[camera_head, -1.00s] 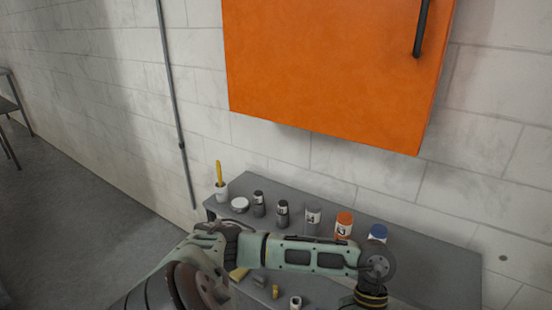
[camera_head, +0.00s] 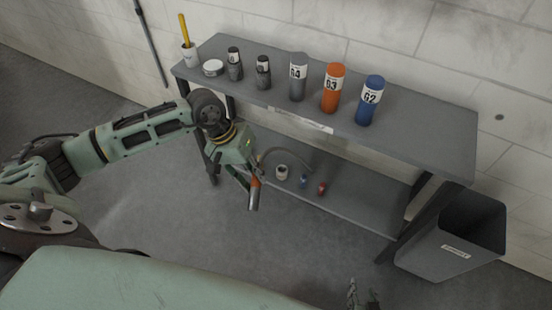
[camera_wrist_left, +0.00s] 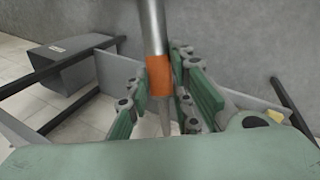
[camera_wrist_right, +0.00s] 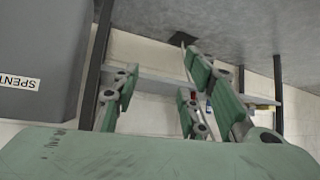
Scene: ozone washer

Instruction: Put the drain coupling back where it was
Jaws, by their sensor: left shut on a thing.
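My left gripper (camera_head: 250,182) is shut on a slim grey tubular piece with an orange band (camera_wrist_left: 158,76), the likely drain coupling.
A grey bin (camera_head: 450,240) stands right. The front floor is clear.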

